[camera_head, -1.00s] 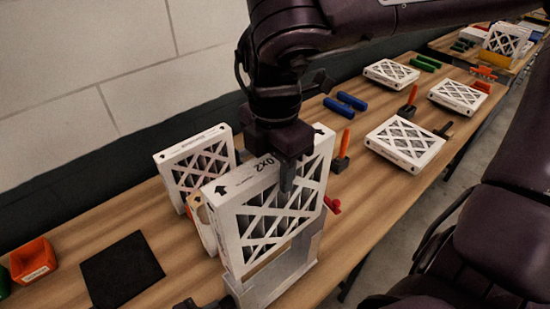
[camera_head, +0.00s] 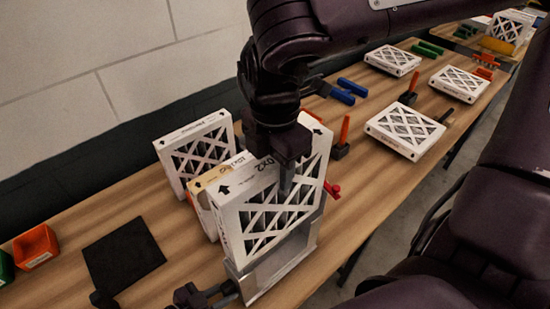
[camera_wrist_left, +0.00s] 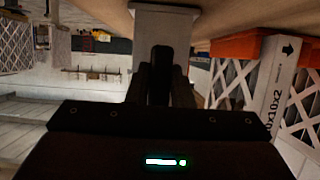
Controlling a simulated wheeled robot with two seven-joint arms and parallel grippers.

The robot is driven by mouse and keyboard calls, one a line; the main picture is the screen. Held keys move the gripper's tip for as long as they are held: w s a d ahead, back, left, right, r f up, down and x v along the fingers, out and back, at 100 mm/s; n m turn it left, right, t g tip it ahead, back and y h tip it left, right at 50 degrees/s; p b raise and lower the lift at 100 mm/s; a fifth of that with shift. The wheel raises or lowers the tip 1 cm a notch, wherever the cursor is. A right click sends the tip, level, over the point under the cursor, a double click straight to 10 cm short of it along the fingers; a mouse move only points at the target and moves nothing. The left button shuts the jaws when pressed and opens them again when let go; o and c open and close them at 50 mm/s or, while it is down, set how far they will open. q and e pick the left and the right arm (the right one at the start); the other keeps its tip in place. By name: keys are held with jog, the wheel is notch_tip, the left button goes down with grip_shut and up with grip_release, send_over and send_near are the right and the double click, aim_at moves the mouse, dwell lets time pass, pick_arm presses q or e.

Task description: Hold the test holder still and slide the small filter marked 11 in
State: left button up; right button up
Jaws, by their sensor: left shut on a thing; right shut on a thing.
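A white filter with a black lattice face (camera_head: 275,205) stands upright at the grey test holder (camera_head: 280,265), its lower edge overlapping the holder's frame. The printing on its top ends in "x2"; I cannot read an 11. My right gripper (camera_head: 287,180) is shut on this filter from above. My left gripper (camera_head: 226,290) is shut on the holder's near left side, low in the head view. In the left wrist view, its dark fingers (camera_wrist_left: 160,75) close on the pale holder (camera_wrist_left: 165,22). How deep the filter sits is hidden.
A second white filter (camera_head: 195,155) and a yellowish box (camera_head: 207,208) stand close behind the held filter. A black mat (camera_head: 122,257) and an orange bin (camera_head: 35,246) lie at left. Several filters, such as one flat filter (camera_head: 405,130), lie at the right.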

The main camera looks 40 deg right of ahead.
aim_at(276, 201)
jog(key=shift+f, duration=0.55)
jog(key=shift+f, duration=2)
jog(key=shift+f, duration=2.15)
jog(key=shift+f, duration=1.95)
